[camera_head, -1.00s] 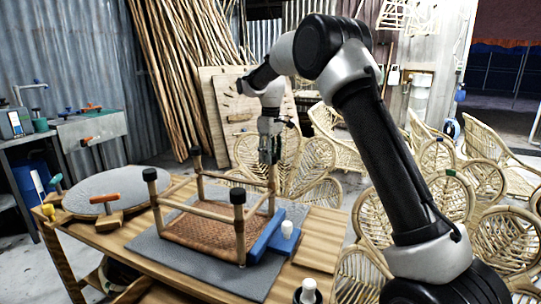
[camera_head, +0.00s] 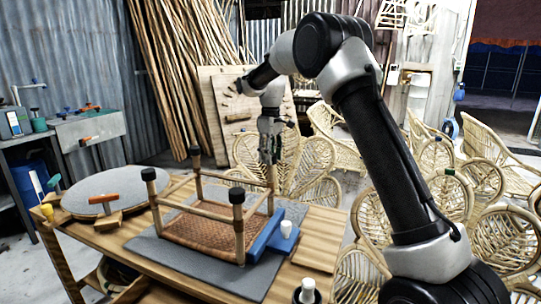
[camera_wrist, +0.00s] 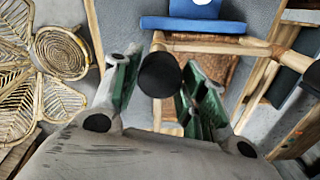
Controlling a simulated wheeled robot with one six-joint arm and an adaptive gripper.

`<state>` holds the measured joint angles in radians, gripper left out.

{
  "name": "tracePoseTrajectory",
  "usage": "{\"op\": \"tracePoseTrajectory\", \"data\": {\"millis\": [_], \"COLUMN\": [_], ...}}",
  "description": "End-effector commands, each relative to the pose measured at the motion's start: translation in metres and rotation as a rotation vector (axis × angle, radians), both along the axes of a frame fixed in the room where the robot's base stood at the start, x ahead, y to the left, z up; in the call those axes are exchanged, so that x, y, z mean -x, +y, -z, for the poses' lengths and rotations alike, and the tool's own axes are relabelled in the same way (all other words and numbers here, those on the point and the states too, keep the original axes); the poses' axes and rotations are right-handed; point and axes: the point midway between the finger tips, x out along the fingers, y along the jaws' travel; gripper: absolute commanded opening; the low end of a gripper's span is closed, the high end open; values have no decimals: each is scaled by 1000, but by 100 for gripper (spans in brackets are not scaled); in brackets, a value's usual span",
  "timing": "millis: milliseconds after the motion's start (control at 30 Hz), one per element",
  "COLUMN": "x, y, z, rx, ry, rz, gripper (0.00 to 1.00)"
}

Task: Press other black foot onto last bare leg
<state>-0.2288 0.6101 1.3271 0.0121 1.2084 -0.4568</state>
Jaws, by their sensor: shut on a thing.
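The rattan stool stands upside down, its woven seat (camera_head: 205,230) low and its legs pointing up. Black feet cap the front left leg (camera_head: 149,174), the front right leg (camera_head: 237,196) and the rear left leg (camera_head: 195,151). My gripper (camera_head: 269,158) points down at the top of the rear right leg (camera_head: 271,178). In the wrist view, a round black foot (camera_wrist: 160,75) sits between the green-padded fingers, and my gripper is shut on it. The leg end under this foot is hidden, so I cannot tell how deeply the foot is seated.
The stool lies on a grey mat (camera_head: 150,249) on a wooden bench. A blue block (camera_head: 264,243) with a white knob (camera_head: 286,229) stands against its right side. A round grey board (camera_head: 88,190) and an orange-handled tool (camera_head: 103,199) lie at left. Rattan chairs stand behind.

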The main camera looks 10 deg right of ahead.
Motion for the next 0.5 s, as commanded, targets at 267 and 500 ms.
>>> {"op": "tracePoseTrajectory", "data": {"millis": [267, 500], "x": [0, 0], "y": [0, 0], "z": [4, 8], "rx": [1, 0], "ry": [1, 0], "rz": [0, 0], "gripper": [26, 26]}}
